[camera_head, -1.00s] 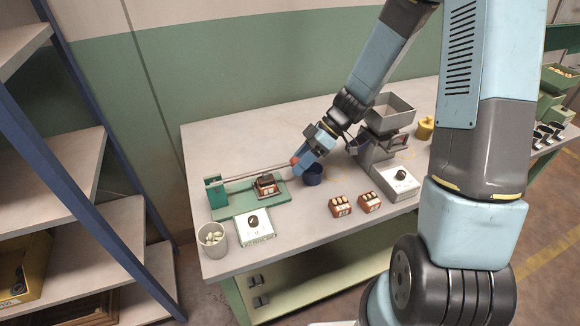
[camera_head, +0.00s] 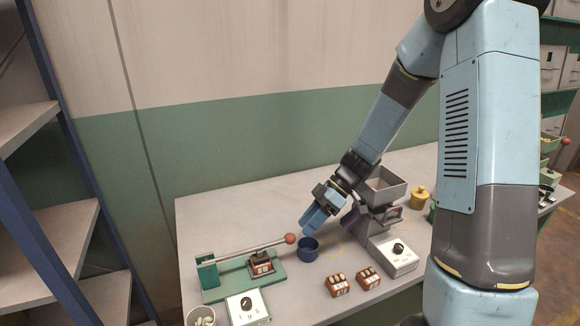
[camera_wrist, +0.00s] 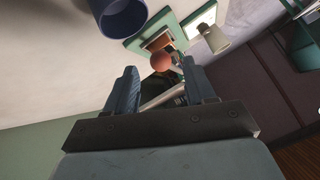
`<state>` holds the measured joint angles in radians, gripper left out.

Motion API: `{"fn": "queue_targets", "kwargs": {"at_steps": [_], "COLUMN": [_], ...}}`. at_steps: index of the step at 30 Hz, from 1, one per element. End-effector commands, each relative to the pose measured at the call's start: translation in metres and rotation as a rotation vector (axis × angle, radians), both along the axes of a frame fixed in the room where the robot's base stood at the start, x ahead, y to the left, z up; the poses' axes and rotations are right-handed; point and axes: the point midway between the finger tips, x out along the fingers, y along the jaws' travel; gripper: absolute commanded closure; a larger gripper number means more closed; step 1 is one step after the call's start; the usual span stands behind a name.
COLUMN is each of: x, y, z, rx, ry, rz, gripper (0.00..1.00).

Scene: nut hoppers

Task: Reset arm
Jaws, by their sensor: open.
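My arm reaches down over the workbench (camera_head: 232,207) from the right in the head view. My gripper (camera_head: 308,229) is open and empty, above and behind the dark blue cup (camera_head: 308,250). The lever press (camera_head: 208,272) has a green base, and its long bar ends in a red knob (camera_head: 290,239), just left of my gripper and apart from it. In the wrist view the red knob (camera_wrist: 161,62) shows beyond and between my open fingers (camera_wrist: 160,80). The blue cup (camera_wrist: 118,14) is at the top left there.
A grey hopper machine (camera_head: 385,186) stands behind my wrist, with a white dial box (camera_head: 396,262) in front. Two red-brown blocks (camera_head: 338,285) with several nuts sit at the front. A second dial box (camera_head: 246,307) and a cup of nuts (camera_head: 200,317) are at front left. Shelving (camera_head: 62,240) stands left.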

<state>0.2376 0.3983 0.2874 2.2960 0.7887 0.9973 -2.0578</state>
Motion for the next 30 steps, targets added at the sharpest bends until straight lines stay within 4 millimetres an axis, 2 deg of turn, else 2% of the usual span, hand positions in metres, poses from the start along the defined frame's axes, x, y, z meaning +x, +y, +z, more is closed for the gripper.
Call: {"fn": "queue_targets", "kwargs": {"at_steps": [5,14,30], "x": [-0.004,-0.019,-0.058], "y": [-0.006,-0.024,-0.062], "z": [0.013,0.052,0.127], "rx": [-0.059,-0.239,-0.517], "ry": [0.007,0.029,0.012], "rz": [-0.031,-0.164,-0.542], "gripper": [0.46,0.46,0.46]}}
